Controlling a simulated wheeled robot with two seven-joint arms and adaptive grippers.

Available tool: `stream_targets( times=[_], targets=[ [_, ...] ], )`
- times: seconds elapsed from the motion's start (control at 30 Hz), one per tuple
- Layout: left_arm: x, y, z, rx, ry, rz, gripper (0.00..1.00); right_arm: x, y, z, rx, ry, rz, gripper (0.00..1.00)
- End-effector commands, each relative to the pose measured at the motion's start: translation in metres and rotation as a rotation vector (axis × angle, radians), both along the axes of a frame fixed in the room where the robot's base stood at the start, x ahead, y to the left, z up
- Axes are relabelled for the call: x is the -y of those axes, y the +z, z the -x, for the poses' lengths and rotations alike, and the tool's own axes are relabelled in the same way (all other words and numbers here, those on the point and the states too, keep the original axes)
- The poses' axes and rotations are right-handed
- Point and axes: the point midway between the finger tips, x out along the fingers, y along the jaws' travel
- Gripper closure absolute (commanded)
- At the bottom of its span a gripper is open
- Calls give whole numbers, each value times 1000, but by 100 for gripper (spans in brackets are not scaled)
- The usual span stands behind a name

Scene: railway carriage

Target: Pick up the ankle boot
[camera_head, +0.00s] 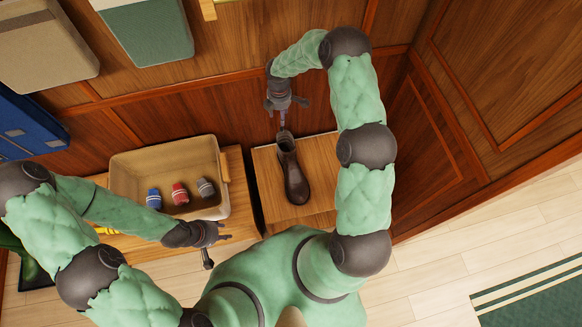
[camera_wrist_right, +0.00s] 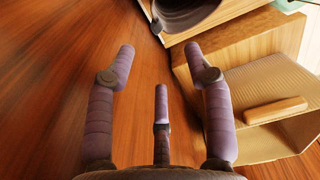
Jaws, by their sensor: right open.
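The dark brown ankle boot (camera_head: 292,175) stands on a wooden surface at the centre of the head view, its shaft opening toward the wall and its toe toward me. In the right wrist view part of a dark shape that looks like the boot (camera_wrist_right: 185,12) shows at the top edge. My right gripper (camera_head: 286,112) is open and empty by the wall, just beyond the boot's shaft; its spread fingers also show in the wrist view (camera_wrist_right: 163,75). I cannot tell whether a finger touches the boot. My left gripper (camera_head: 212,238) looks open and empty, in front of the bin.
A beige bin (camera_head: 122,172) holding blue, red and grey rolled items stands left of the boot; it also shows in the wrist view (camera_wrist_right: 270,80). A wood-panelled wall (camera_head: 225,85) rises close behind the boot.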

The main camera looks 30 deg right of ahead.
Motion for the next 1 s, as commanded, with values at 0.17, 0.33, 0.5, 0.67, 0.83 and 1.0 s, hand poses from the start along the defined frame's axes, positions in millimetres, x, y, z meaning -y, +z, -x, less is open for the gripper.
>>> stream_targets(
  times=[0.17, 0.33, 0.5, 0.67, 0.83, 1.0],
  targets=[
    [0, -2, 0, 0, 0, 0, 60, 8, -3, -5, -3, 33, 19, 48],
    [0, -10, 0, 1, 0, 0, 60, 7, -27, -4, -4, 33, 19, 48],
    [0, -16, 0, 1, 0, 0, 60, 7, -48, -4, -2, 30, 17, 48],
    [0, -18, 0, 1, 0, 0, 60, 6, -56, -4, -2, 30, 18, 48],
    [0, -28, -1, 1, 0, 0, 60, 4, -77, 0, -3, 31, 17, 48],
    [0, -37, -1, 1, 0, 0, 60, 4, -99, 1, -2, 29, 17, 48]
  ],
)
